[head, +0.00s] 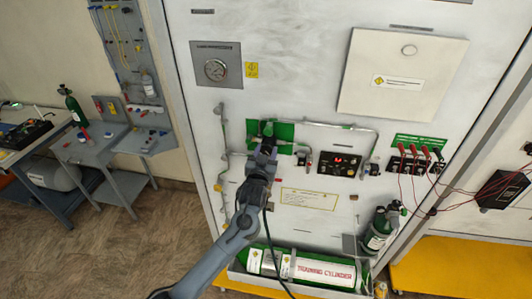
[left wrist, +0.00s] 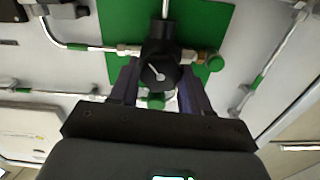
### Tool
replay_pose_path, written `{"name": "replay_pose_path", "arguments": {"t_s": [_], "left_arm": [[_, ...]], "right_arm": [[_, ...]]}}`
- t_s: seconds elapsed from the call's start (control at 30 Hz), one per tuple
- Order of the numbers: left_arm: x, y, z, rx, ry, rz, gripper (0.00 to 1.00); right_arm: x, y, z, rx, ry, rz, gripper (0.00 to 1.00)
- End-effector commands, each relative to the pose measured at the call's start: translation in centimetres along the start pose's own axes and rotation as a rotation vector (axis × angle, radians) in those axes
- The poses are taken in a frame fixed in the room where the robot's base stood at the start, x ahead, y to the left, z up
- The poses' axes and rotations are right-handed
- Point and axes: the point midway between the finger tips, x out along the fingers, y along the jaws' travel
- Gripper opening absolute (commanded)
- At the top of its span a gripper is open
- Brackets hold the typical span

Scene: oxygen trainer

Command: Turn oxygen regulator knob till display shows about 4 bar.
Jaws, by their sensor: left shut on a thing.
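The black regulator knob (left wrist: 159,71) with a white pointer sits in front of a green backing plate (left wrist: 218,22) in the left wrist view. My left gripper (left wrist: 157,84) has one finger on each side of the knob and is shut on it. In the head view my left gripper (head: 266,146) reaches the green plate (head: 284,131) and hides most of the regulator. The display panel (head: 339,164) is just right of the gripper, with small red digits too small to read. My right gripper is in neither view.
Metal pipes (head: 330,125) run around the regulator. Red cables (head: 437,175) hang at right.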

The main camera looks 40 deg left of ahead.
Motion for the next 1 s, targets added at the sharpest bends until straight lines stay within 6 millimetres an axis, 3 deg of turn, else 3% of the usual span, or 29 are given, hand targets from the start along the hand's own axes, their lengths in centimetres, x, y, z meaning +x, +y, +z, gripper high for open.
{"name": "replay_pose_path", "arguments": {"t_s": [0.4,0.7,0.73,0.87,1.0], "left_arm": [[0.0,0.1,-0.2,0.372,-0.002,0.0,0.17],[0.0,0.1,0.0,0.388,0.0,-0.001,0.17],[0.0,0.1,0.0,0.388,0.0,-0.001,0.5],[0.0,0.1,0.0,0.387,0.0,-0.001,0.7],[0.0,0.1,0.0,0.386,0.0,0.0,0.73]], "right_arm": [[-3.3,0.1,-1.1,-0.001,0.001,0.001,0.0],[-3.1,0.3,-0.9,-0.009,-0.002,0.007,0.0],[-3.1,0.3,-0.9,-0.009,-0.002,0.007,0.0],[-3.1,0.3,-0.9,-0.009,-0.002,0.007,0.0],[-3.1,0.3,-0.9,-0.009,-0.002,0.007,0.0]]}}
